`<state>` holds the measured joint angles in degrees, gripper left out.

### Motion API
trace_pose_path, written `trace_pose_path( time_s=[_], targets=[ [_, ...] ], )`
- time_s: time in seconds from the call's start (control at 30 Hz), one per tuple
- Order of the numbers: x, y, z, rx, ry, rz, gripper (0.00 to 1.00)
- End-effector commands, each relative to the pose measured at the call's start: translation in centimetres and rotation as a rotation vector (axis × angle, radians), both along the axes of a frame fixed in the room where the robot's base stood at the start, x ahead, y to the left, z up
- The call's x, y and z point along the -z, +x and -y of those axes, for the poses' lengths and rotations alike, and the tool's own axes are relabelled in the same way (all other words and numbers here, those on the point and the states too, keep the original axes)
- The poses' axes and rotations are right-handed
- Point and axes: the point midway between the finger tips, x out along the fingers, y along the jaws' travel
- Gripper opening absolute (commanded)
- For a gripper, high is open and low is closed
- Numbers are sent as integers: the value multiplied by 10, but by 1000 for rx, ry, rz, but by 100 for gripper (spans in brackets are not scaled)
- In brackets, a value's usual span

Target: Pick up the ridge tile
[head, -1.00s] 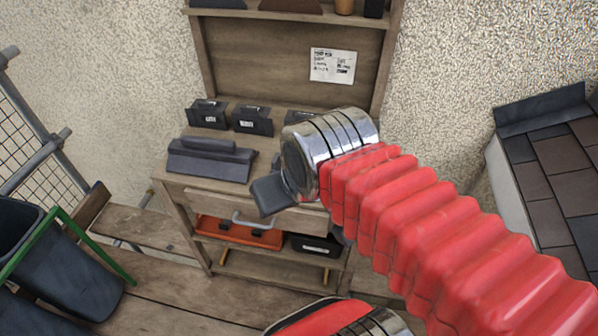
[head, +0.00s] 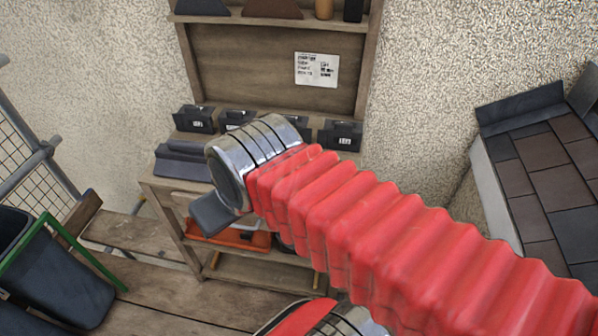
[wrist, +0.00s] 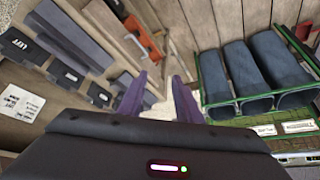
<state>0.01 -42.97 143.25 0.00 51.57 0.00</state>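A long dark grey tile with a raised roll along its top, which looks like a ridge tile (head: 182,162), lies on the wooden workbench (head: 160,190) in the head view. My wrist hides its right end. It also shows as a long dark piece at the upper left of the wrist view (wrist: 72,38).
Several small dark labelled blocks (head: 193,119) stand along the back of the bench. A paper sheet (head: 317,69) is on the backboard. A tiled roof section (head: 550,180) stands at the right, metal tubing (head: 35,155) at the left.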

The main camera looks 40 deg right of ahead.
Motion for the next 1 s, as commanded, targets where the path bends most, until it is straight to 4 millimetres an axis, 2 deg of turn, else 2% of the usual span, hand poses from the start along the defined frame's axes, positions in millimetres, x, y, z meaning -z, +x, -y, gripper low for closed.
trace_pose_path(
  time_s=[0.07,0.23,0.47,0.77,1.0],
  targets=[
    [0,0,0,0,0,0,32],
    [-2,3,2,27,12,-6,44],
    [-7,22,25,236,113,-54,44],
    [-12,64,75,701,329,-140,44],
    [-7,94,128,1082,503,-200,44]
  ],
)
